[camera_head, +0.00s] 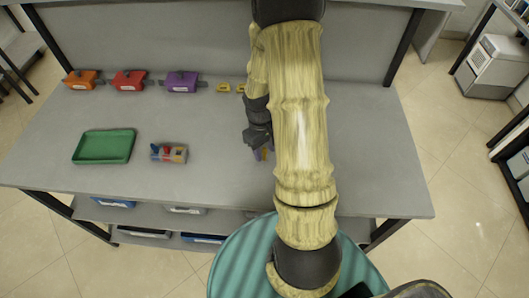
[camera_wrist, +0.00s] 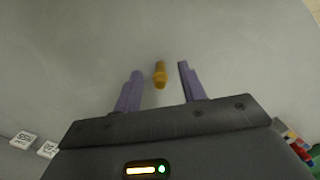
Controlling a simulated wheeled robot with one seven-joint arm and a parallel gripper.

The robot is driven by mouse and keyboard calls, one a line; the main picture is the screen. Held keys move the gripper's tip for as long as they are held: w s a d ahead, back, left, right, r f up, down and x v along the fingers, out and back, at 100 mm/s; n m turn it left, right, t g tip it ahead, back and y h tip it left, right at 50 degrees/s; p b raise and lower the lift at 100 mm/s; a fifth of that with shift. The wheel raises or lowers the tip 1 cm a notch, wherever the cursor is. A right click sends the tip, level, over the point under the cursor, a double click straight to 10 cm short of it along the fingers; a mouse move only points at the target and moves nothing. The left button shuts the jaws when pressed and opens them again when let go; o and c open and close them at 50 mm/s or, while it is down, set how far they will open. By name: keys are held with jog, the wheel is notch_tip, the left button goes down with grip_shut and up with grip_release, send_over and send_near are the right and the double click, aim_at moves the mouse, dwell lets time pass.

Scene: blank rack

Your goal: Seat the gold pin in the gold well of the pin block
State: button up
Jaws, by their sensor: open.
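The gold pin (camera_wrist: 160,74) shows in the wrist view on the grey bench top, between the two purple fingers of my gripper (camera_wrist: 160,72). Gaps show on both sides of it, so the fingers are open and apart from it. In the head view my gripper (camera_head: 262,154) is low over the bench, right of centre, and the arm and hand largely hide the pin. A small block with red, blue and yellow parts, seemingly the pin block (camera_head: 169,158), sits on the bench to the left. Its wells are too small to make out.
A green tray (camera_head: 104,146) lies left of the block. Orange (camera_head: 82,80), red (camera_head: 129,81) and purple (camera_head: 182,82) boxes stand along the back, with small yellow pieces (camera_head: 223,87) beside them. The bench between the block and my gripper is clear.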

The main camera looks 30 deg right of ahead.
aim_at(265, 149)
dwell(0.4)
grip_shut()
jog(key=shift+r, duration=0.15)
notch_tip(265, 149, up, 10)
jog(key=shift+f+b, duration=0.1)
jog(key=shift+b, duration=0.25)
dwell(0.6)
